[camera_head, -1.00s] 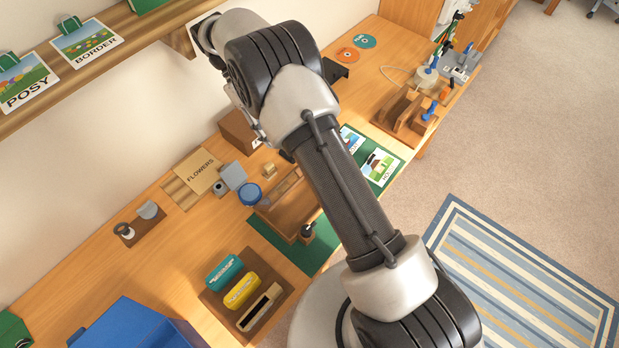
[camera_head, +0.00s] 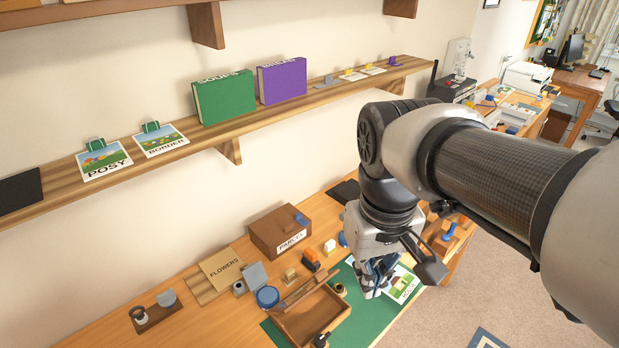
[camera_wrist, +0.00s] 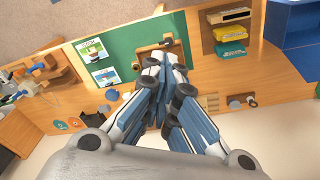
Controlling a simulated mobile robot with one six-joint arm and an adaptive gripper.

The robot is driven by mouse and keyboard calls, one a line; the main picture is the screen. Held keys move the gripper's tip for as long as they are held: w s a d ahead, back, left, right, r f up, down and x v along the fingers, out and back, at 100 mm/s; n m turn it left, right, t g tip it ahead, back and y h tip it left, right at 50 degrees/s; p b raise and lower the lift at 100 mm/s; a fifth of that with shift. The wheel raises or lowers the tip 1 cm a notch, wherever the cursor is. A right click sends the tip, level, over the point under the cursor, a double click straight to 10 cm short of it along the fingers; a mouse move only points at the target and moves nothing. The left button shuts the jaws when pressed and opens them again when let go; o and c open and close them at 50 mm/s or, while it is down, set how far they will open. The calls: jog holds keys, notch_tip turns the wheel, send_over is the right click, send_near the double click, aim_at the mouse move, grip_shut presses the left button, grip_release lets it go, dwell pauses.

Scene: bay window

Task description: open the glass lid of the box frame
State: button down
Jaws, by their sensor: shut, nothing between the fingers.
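A shallow wooden box (camera_head: 300,332), which I take to be the box frame, lies on a green mat (camera_head: 368,325) on the desk. A dark knob (camera_head: 321,339) is at its front edge. I cannot clearly make out the glass or tell how the lid lies. My gripper (camera_head: 368,290) points down to the right of the box, apart from it in the head view, near the picture cards. It is shut and empty. In the wrist view my gripper (camera_wrist: 165,58) hides most of the box; some of its wooden edge (camera_wrist: 143,51) and the knob (camera_wrist: 168,40) show beyond the fingers.
A brown parcel box (camera_head: 279,230), a FLOWERS board (camera_head: 221,268), a blue round item (camera_head: 267,297) and small stamps stand behind the box. Picture cards (camera_head: 405,286) lie on the mat's right. A shelf (camera_head: 330,93) with books runs above the desk.

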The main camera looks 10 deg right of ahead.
jog(key=s+a+f+m+y, duration=0.1)
jog(key=s+f+m+y, duration=0.15)
jog(key=s+f, duration=0.35)
jog(key=w+a+f+m+g+y, duration=0.2)
jog(key=w+a+f+m+y, duration=0.15)
jog(key=f+m+y, duration=0.3)
jog(key=w+d+f+m+t+y+b, duration=0.1)
jog(key=w+d+f+m+t+y, duration=0.1)
jog(key=w+d+f+m+t, duration=0.35)
jog(key=w+d+f+m+t+y, duration=0.2)
jog(key=w+f+m+t, duration=0.3)
jog(key=f+m, duration=0.4)
jog(key=w+d+f+m+t+h, duration=0.1)
jog(key=d+f+m+t+h, duration=0.3)
jog(key=f+m, duration=0.45)
jog(key=w+a+b, duration=0.1)
jog(key=w+a, duration=0.2)
jog(key=w, duration=0.2)
jog(key=w+a+n+b, duration=0.1)
jog(key=w+a+b, duration=0.1)
jog(key=w, duration=0.3)
jog(key=shift+w+a+f+y, duration=0.15)
jog(key=shift+w+a+y, duration=0.2)
jog(key=shift+a, duration=0.3)
